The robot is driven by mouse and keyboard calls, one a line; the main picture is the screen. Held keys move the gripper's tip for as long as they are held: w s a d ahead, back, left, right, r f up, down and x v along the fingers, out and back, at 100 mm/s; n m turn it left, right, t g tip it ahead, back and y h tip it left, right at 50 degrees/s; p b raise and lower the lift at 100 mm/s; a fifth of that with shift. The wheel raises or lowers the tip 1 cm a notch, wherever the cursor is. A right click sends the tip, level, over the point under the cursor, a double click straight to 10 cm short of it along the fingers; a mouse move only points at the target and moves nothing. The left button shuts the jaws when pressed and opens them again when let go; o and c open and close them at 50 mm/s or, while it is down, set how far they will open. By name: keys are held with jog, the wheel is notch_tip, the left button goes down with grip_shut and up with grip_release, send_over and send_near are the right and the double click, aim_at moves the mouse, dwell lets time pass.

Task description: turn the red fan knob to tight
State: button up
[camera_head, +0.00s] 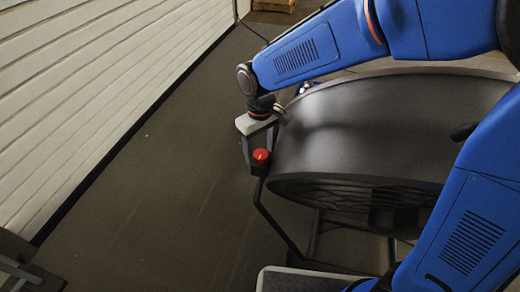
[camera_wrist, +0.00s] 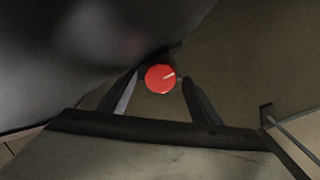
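The red fan knob (camera_head: 261,155) is on the left side of the large dark drum fan (camera_head: 375,125), low beside its rim. It has a pale pointer line. My gripper (camera_wrist: 160,88) is open, with one finger on each side of the knob in the picture. I cannot tell whether either finger touches it. In the head view my gripper (camera_head: 253,148) points down at the knob, and its fingers partly overlap the dark fan mount.
A white slatted shutter door (camera_head: 100,75) runs along the left. The grey floor (camera_head: 165,190) between door and fan is clear. A dark tubular fan stand (camera_head: 270,225) is below the knob. A wooden item (camera_head: 273,5) lies at the far back.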

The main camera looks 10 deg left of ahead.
aim_at(260, 153)
notch_tip(260, 153, up, 17)
jog(key=shift+r, duration=0.2)
dwell(0.5)
dwell(0.3)
